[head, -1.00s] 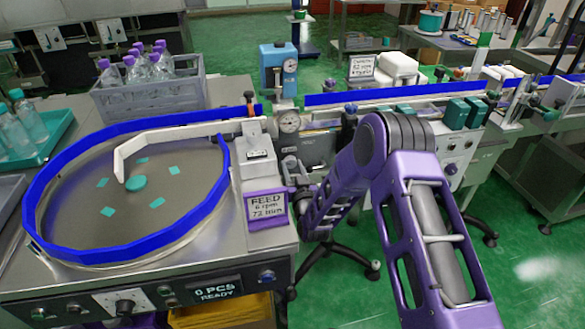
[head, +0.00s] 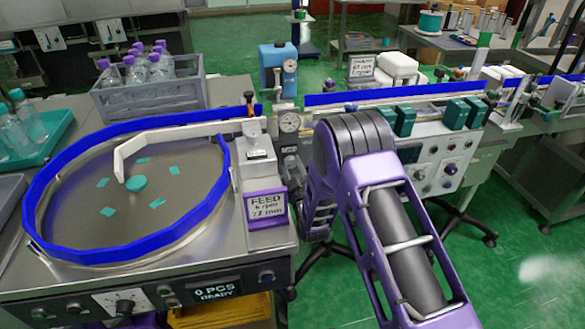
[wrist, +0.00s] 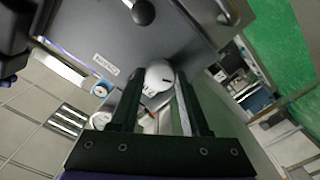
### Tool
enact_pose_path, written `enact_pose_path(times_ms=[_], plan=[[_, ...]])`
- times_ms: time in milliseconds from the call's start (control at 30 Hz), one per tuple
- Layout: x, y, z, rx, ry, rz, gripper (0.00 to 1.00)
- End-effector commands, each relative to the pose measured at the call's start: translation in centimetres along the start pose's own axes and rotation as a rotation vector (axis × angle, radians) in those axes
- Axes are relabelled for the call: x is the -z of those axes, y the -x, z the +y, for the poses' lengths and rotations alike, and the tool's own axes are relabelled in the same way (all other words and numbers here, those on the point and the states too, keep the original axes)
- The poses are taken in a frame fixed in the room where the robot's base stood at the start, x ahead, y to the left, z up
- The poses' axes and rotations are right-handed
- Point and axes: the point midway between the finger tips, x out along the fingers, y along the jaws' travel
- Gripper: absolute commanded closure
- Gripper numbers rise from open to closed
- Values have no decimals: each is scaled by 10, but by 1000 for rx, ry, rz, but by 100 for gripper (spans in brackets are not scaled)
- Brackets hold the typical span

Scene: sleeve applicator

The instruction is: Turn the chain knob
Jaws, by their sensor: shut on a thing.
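A pale round knob (wrist: 158,73) with a dark mark sits between the fingertips of my gripper (wrist: 160,88) in the wrist view. The fingers are shut on it, against a grey panel (wrist: 115,45). A white label on the panel is too small to read. In the head view my gripper is hidden behind my arm. A small sign (head: 361,68) at the back of the line seems to read chain, with a number near 61 rpm.
The round feeder bowl (head: 75,190) with blue rim stands at left, beside the feed sign (head: 266,207). A crate of bottles (head: 150,97) stands behind it. A panel with several knobs (head: 450,168) shows right of my arm. Green floor is open at right.

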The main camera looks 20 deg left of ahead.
Motion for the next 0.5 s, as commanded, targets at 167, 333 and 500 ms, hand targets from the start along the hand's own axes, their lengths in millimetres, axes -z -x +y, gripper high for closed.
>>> enact_pose_path(times_ms=[167,333,500], plan=[[0,0,-1,2,160,0,100],[0,0,-1,2,291,0,100],[-1,0,0,1,389,-2,100]])
